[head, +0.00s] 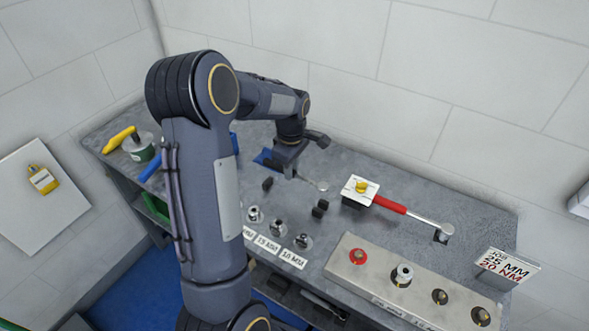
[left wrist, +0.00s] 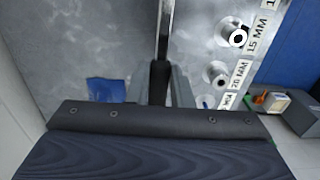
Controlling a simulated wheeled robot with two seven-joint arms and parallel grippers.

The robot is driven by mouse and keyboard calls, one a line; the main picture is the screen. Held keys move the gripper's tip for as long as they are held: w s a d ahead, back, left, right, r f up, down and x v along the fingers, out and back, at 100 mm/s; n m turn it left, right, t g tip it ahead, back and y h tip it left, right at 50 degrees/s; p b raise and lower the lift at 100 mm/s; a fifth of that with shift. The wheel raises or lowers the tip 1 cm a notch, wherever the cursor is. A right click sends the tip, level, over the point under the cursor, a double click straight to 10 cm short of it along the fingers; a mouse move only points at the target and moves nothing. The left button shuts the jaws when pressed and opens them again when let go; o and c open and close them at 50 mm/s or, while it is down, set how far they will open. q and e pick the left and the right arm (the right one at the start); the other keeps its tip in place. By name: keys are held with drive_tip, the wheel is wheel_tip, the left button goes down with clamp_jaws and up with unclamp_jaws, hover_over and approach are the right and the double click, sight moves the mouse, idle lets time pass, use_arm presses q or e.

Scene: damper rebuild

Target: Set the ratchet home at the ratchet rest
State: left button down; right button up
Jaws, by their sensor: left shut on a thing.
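The ratchet's chrome shaft and round head (head: 322,186) stick out to the right of my left gripper (head: 287,165) in the head view. In the left wrist view, my left gripper (left wrist: 163,88) is shut on the ratchet's dark handle (left wrist: 159,82), with the bright shaft running up out of the picture. The ratchet is close over the grey bench top; I cannot tell whether it touches. Two small black blocks, one left (head: 268,184) and one right (head: 320,208), stand on the bench beside it, possibly the ratchet rest. My right gripper is not in view.
Several labelled sockets (head: 279,228) stand front-left of the blocks. A metal fixture plate (head: 380,278) is at the front, and a job sign (head: 507,266) at the right edge.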

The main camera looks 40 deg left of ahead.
use_arm(q)
drive_tip(key=shift+d, duration=0.1)
drive_tip(key=shift+f, duration=0.1)
drive_tip(key=shift+f+b, duration=1.9)
drive_tip(key=shift+f, duration=0.5)
drive_tip(key=shift+f, duration=1)
drive_tip(key=c, duration=1.2)
unclamp_jaws()
